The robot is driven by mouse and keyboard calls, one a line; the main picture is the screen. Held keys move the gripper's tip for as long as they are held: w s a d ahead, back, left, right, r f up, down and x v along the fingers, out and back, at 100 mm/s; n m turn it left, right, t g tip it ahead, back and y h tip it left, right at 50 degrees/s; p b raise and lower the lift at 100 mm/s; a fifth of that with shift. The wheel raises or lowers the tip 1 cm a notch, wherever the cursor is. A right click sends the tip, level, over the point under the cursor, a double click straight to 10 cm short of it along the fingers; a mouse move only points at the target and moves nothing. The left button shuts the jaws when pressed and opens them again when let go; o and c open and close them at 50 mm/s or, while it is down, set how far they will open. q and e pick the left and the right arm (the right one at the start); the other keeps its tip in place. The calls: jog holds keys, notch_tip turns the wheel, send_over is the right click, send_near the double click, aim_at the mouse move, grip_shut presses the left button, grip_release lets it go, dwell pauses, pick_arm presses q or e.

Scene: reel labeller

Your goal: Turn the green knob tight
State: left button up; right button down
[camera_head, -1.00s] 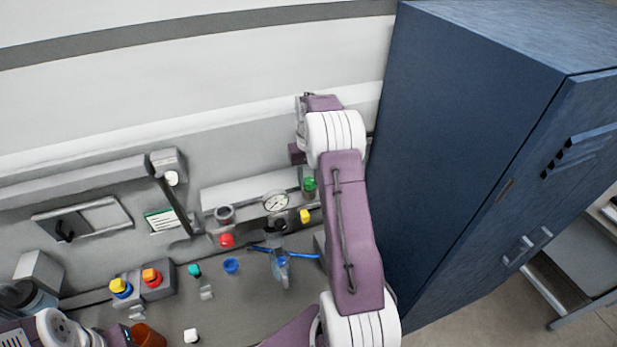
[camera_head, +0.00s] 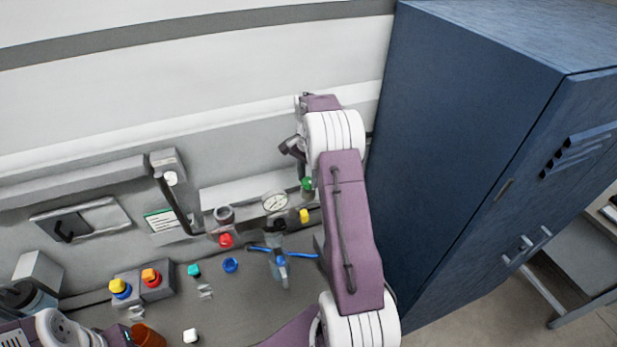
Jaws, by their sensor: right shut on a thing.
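The green knob (camera_head: 308,184) shows at the right end of the machine's panel, partly hidden by my right arm. My right gripper (camera_head: 306,174) comes down onto it from above and is shut on it. Its fingers are mostly hidden behind my forearm and wrist, so their exact grip on the knob does not show. My left arm's links show at the bottom left corner; its gripper is out of view.
A round gauge (camera_head: 275,202), a yellow knob (camera_head: 304,215) and a red knob (camera_head: 226,240) are close by on the panel. A blue-handled part (camera_head: 281,262) stands in front. A tall blue cabinet (camera_head: 470,130) stands close to my right arm.

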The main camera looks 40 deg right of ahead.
jog(key=m, duration=0.4)
jog(key=shift+s+a+f+m, duration=0.15)
jog(key=shift+f+m, duration=0.05)
jog(key=shift+m, duration=0.9)
jog(key=shift+r, duration=0.15)
jog(key=c, duration=0.9)
grip_release()
jog(key=shift+c, duration=0.2)
